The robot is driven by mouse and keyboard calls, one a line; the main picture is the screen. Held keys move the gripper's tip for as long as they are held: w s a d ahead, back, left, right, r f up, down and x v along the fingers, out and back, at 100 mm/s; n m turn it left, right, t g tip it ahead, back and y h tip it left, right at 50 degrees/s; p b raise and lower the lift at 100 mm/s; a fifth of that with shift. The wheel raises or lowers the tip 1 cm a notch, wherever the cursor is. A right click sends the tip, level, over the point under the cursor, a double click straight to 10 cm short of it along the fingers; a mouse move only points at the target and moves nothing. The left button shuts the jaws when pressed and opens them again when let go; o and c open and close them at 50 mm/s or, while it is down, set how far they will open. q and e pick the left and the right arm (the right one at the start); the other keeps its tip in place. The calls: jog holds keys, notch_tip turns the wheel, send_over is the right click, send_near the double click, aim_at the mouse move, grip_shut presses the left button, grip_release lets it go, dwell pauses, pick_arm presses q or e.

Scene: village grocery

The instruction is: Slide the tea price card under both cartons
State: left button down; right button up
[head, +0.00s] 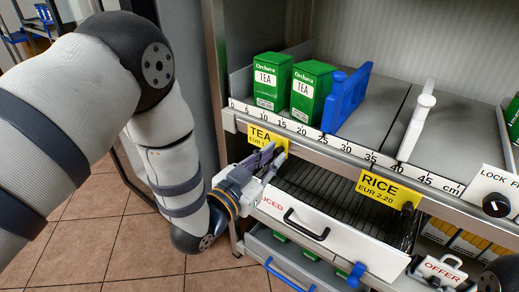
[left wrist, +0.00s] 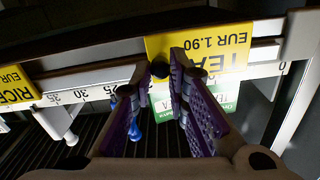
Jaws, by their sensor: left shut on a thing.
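The yellow tea price card (head: 262,137) sits on the front rail below the left carton, and it shows upside down in the left wrist view (left wrist: 212,45). Two green tea cartons, the left one (head: 272,80) and the right one (head: 311,93), stand upright side by side on the shelf above. The card lies to the left of the right carton. My left gripper (head: 275,155) is at the card's lower right part. In the left wrist view its purple-lined fingers (left wrist: 153,74) are shut on the card's small black knob (left wrist: 160,70). My right gripper is not in view.
A blue divider (head: 346,98) stands right of the cartons, and a white one (head: 416,122) further right. A yellow rice card (head: 383,192) hangs on the same rail. The rail between the cards looks clear. A white drawer front (head: 320,232) with a black handle is below.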

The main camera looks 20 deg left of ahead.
pick_arm(q)
jog(key=shift+f, duration=0.1)
jog(key=c, duration=1.5)
grip_release()
jog(key=shift+c, duration=0.2)
jog(key=v, duration=1.2)
